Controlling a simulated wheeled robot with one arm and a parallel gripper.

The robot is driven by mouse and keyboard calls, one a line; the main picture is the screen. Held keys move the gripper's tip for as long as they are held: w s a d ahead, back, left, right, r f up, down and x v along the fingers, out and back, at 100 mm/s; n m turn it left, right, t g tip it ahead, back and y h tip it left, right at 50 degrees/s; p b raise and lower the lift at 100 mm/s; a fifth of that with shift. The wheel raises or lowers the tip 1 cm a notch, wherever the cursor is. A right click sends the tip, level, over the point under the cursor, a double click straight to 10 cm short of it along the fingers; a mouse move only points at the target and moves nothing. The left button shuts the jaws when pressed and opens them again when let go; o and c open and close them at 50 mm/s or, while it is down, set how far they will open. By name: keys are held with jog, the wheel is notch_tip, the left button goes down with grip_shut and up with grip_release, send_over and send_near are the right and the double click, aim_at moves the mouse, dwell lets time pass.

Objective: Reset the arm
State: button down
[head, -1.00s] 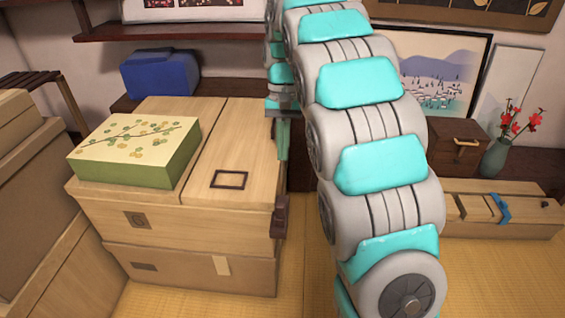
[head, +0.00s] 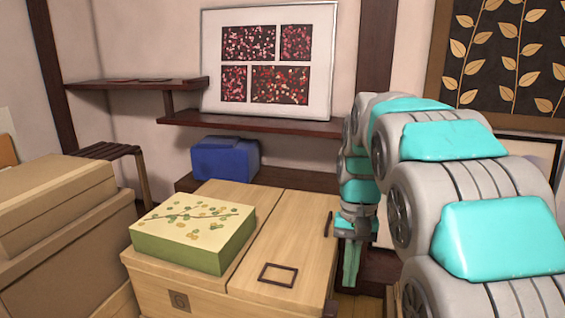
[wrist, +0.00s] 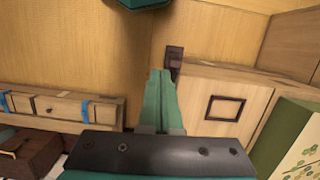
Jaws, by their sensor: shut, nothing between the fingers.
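My gripper (head: 350,264) hangs at the end of my grey and turquoise arm, just right of the wooden chest (head: 296,222). Its green fingers point down and are closed together with nothing between them. In the wrist view my gripper (wrist: 160,75) also shows shut and empty above the tatami floor (wrist: 90,60), beside the chest (wrist: 200,80). I cannot tell whether the fingertips touch the chest's dark side fitting (wrist: 173,60).
A green patterned box (head: 185,255) and a small dark frame (head: 278,274) lie on the chest. A blue box (head: 225,158) stands behind. Cardboard boxes (head: 60,215) are at left. A long wooden box (wrist: 65,105) lies on the floor. A picture (head: 268,60) leans on a shelf (head: 250,123).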

jog(key=s+f+n, duration=0.1)
jog(key=s+f, duration=0.3)
jog(key=s, duration=0.9)
jog(key=s+f+n, duration=0.2)
jog(key=s+f, duration=0.2)
jog(key=s, duration=0.9)
jog(key=shift+s+d+f+t+h, duration=0.2)
jog(key=shift+f+t+h, duration=0.05)
jog(key=shift+t+h, duration=0.05)
